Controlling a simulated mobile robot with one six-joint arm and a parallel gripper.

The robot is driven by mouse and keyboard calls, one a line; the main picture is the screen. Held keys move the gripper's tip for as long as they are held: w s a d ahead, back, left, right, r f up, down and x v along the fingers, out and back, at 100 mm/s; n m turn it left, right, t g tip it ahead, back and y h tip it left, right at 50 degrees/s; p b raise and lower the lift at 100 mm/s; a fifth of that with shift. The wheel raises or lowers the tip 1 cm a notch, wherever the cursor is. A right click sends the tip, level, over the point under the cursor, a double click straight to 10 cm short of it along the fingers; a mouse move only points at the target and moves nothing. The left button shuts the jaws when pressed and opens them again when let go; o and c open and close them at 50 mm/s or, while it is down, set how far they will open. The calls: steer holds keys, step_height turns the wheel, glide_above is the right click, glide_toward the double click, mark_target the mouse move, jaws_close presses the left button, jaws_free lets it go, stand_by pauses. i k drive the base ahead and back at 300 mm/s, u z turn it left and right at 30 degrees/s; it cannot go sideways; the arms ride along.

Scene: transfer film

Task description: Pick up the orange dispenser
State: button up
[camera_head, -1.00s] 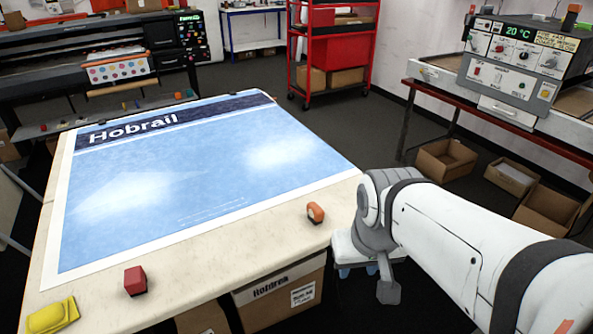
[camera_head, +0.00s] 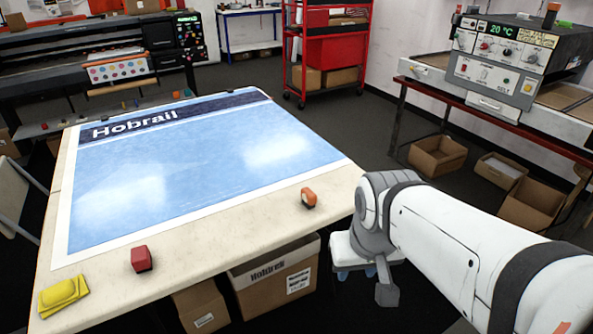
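The orange dispenser (camera_head: 309,198) is a small orange and dark piece with a pale spot. It rests on the bare near-right edge of the table, just below the corner of the blue poster. My gripper (camera_head: 387,291) is at the lower end of my white arm, to the right of the table and lower in the picture than the dispenser. It is apart from the dispenser. Its fingers are not clearly shown, so I cannot tell whether it is open or shut.
The table (camera_head: 222,226) carries a blue Hobrail poster (camera_head: 200,165), a red block (camera_head: 141,259) and a folded yellow cloth (camera_head: 63,295). A cardboard box (camera_head: 275,280) sits under its near edge. A red cart (camera_head: 330,50) and open boxes (camera_head: 437,156) stand on the floor beyond.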

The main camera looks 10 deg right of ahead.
mark_target(309, 199)
steer(key=u, duration=0.05)
steer(key=k, duration=0.95)
steer(key=z, duration=0.55)
steer(key=i, duration=2.4)
steer(key=u, duration=0.75)
